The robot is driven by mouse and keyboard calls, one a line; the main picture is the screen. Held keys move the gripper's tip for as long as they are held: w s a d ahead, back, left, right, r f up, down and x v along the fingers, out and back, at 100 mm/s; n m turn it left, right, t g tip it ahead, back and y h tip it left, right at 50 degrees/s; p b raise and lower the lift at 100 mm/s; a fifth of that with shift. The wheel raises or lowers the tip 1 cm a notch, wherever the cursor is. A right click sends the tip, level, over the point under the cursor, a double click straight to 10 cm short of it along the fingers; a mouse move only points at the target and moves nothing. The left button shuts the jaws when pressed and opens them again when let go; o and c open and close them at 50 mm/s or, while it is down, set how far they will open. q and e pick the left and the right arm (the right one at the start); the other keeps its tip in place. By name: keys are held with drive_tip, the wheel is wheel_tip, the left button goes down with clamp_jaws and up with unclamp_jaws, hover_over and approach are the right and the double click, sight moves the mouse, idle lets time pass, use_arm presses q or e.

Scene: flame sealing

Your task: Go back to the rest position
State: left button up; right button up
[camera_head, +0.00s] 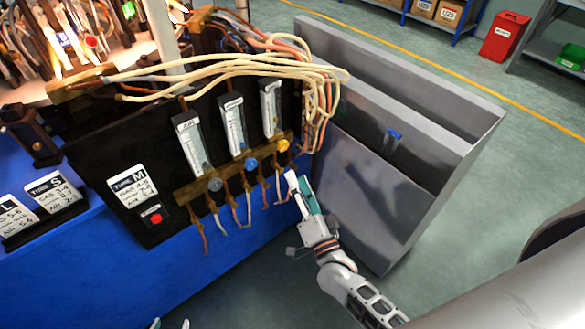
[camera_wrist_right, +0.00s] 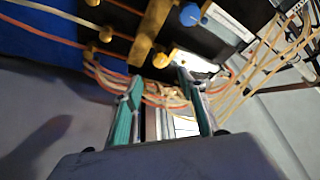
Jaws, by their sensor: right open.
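My right gripper (camera_head: 300,188) is at the right end of the black flow-meter panel (camera_head: 95,165), just below and right of the yellow knob (camera_head: 284,146). Its two green-padded fingers are apart, with nothing held between them. The right wrist view shows both fingers of the right gripper (camera_wrist_right: 160,90), with hoses and the panel's brass bar beyond. Only the fingertips of my left gripper (camera_head: 170,324) show at the bottom edge of the head view. They are apart, and the rest of that gripper is out of frame.
The panel carries a blue knob (camera_head: 251,164), a grey knob (camera_head: 215,185) and hanging hoses. A grey metal bin (camera_head: 365,190) stands close right of my right gripper. The blue bench (camera_head: 110,265) lies left. A red bin (camera_head: 504,37) is far back; the floor between is clear.

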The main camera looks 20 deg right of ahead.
drive_tip(key=shift+s+f, duration=0.2)
drive_tip(key=shift+s, duration=0.5)
use_arm(q)
drive_tip(key=shift+r, duration=0.1)
drive_tip(key=r+p, duration=0.1)
drive_tip(key=p, duration=0.2)
drive_tip(key=d+r+p, duration=0.1)
drive_tip(key=shift+s+r+p, duration=0.35)
drive_tip(key=shift+s, duration=0.05)
use_arm(e)
drive_tip(key=s+f+n+g+y, duration=0.1)
drive_tip(key=s+f+n+g, duration=0.4)
drive_tip(key=s, duration=0.5)
drive_tip(key=s+f+n+g, duration=0.5)
drive_tip(key=s+n, duration=0.4)
drive_tip(key=s, duration=0.2)
drive_tip(key=shift+d+n+y, duration=0.3)
drive_tip(key=shift+n+y, duration=0.1)
use_arm(q)
drive_tip(key=shift+w+r, duration=0.2)
drive_tip(key=shift+r, duration=0.1)
